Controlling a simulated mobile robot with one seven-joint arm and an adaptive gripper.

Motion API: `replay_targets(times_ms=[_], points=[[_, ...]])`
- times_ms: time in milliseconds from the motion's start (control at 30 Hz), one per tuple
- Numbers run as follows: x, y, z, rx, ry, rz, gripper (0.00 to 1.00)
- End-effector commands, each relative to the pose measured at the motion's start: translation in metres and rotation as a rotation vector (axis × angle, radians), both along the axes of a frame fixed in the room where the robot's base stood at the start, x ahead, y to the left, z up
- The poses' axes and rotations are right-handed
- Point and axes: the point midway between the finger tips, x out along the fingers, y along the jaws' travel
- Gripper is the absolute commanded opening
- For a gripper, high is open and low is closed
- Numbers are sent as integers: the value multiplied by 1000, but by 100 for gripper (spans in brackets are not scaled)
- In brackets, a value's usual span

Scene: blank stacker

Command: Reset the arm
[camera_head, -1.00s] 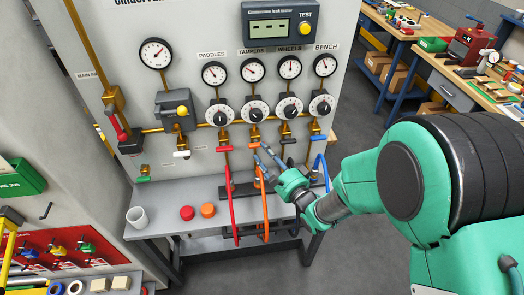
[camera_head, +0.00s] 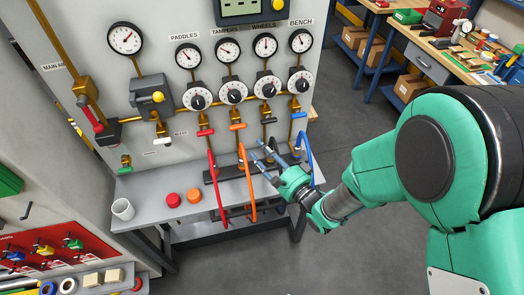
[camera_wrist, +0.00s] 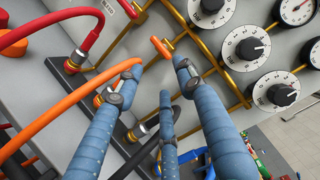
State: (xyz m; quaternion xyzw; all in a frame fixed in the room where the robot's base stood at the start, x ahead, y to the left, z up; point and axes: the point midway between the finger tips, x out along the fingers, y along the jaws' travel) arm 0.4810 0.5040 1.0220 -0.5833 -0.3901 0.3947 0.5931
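My gripper (camera_head: 264,153) is in front of the hose shelf, near the orange hose (camera_head: 249,180) and the black fitting to its right. In the wrist view my gripper (camera_wrist: 158,76) has its three blue fingers spread apart, with nothing held between them. The orange hose also shows in the wrist view (camera_wrist: 75,95), passing close to the left finger. An orange valve handle (camera_wrist: 161,47) on a brass pipe lies just beyond the fingertips. My arm reaches in from the right of the head view.
The gauge panel (camera_head: 210,15) stands behind the shelf (camera_head: 150,188). A red hose (camera_head: 214,180) and a blue hose (camera_head: 309,165) hang either side. A white cup (camera_head: 122,209), red cap (camera_head: 172,199) and orange cap (camera_head: 194,195) stand left. Open floor (camera_head: 340,235) lies front right.

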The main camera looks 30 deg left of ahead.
Motion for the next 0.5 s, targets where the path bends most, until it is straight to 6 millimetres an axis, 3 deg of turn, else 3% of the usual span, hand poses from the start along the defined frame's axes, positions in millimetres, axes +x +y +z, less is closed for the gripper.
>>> replay_targets(times_ms=[333,500], points=[[2,-1,2,-4,-5,-4,38],[20,-10,11,-55,-45,-45,38]])
